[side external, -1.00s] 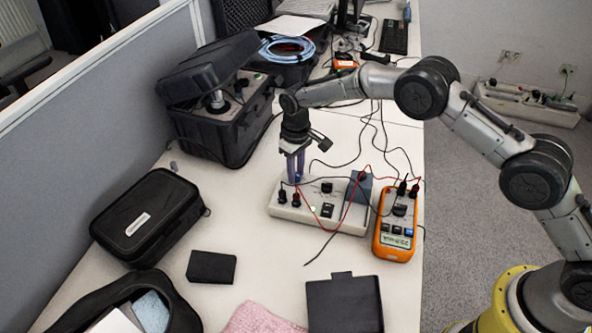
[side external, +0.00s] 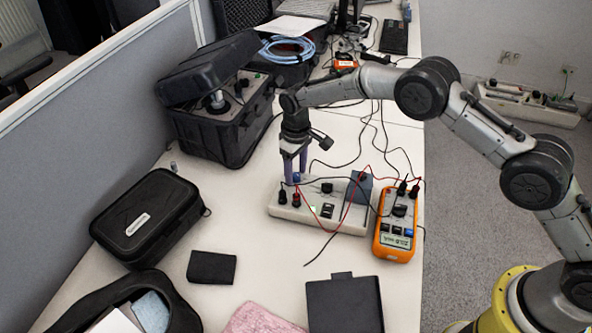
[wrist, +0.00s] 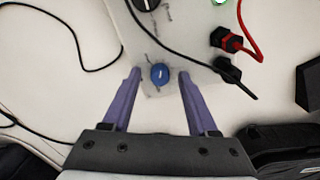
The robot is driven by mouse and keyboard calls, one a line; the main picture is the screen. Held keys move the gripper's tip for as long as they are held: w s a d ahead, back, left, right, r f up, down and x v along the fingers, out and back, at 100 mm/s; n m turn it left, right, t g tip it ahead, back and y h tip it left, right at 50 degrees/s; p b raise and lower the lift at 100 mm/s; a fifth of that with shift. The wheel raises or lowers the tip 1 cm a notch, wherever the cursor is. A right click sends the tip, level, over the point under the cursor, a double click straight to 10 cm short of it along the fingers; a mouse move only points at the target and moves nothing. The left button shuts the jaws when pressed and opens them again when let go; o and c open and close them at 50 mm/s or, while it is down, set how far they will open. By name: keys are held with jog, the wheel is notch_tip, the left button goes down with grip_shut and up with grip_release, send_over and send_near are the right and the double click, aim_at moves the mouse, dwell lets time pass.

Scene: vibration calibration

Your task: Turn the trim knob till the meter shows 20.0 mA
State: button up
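The trim knob (wrist: 160,73) is a small blue knob with a white mark on the pale control box (side external: 340,222). My gripper (wrist: 159,76) is open, with its purple fingers on both sides of the knob and a gap at each side. In the side view my gripper (side external: 291,180) points down at the box's left end, and the knob is mostly hidden there. The orange meter (side external: 397,228) lies to the right of the box. Its display is lit, but the digits are too small to read surely.
Red and black leads (side external: 350,200) cross the box to the meter. A grey block (side external: 359,187) sits at the box's right end. A black case (side external: 150,217) and a small black box (side external: 211,267) lie to the left.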

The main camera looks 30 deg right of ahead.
aim_at(296, 174)
notch_tip(296, 174, up, 14)
dwell(0.6)
jog(key=shift+f, duration=0.1)
